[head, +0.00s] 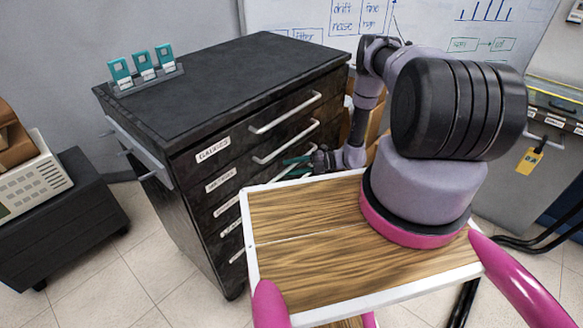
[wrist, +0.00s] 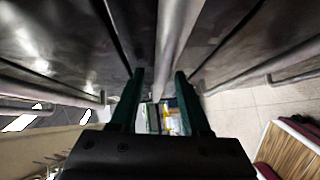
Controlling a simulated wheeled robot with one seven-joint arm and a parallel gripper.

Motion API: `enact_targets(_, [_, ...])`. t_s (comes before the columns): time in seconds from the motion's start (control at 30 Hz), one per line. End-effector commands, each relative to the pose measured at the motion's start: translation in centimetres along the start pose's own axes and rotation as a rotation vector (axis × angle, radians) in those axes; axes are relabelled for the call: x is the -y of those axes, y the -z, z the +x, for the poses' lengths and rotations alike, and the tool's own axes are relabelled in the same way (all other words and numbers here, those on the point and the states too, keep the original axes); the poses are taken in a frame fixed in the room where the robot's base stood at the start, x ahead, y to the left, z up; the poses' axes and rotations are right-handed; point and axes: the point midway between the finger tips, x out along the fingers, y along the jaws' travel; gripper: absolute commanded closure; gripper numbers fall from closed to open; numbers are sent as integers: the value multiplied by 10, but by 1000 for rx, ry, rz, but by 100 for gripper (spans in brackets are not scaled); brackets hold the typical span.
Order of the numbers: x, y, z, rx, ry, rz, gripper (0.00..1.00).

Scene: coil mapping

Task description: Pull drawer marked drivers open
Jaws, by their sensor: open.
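The black drawer cabinet (head: 190,185) stands left of centre in the head view, with bar handles and white labels on its front. The top label (head: 213,150) reads GAUGES; the lower labels are too small to read surely, so I cannot tell which drawer is marked drivers. All drawers look closed. My gripper (head: 286,168) is at the cabinet front, below the second handle (head: 285,143). In the wrist view its dark green fingers (wrist: 160,75) are open, one on each side of a metal bar handle (wrist: 172,45). Contact with the bar is not clear.
Several teal items in a rack (head: 146,78) stand on the cabinet top. A low dark unit (head: 70,215) bearing a pale device (head: 32,180) is at the left. A blue-grey bench (head: 555,140) is at the right. Tiled floor (head: 150,270) is clear before the cabinet's left side.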

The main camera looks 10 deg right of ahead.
Motion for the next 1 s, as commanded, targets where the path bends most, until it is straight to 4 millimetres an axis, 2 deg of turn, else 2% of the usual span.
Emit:
enact_targets(0.27, [0,0,1,1,0,0,53])
enact_targets(0.3, [0,0,1,1,0,0,68])
enact_targets(0.4, [0,0,1,1,0,0,100])
enact_targets(1.0, [0,0,1,1,1,-1,100])
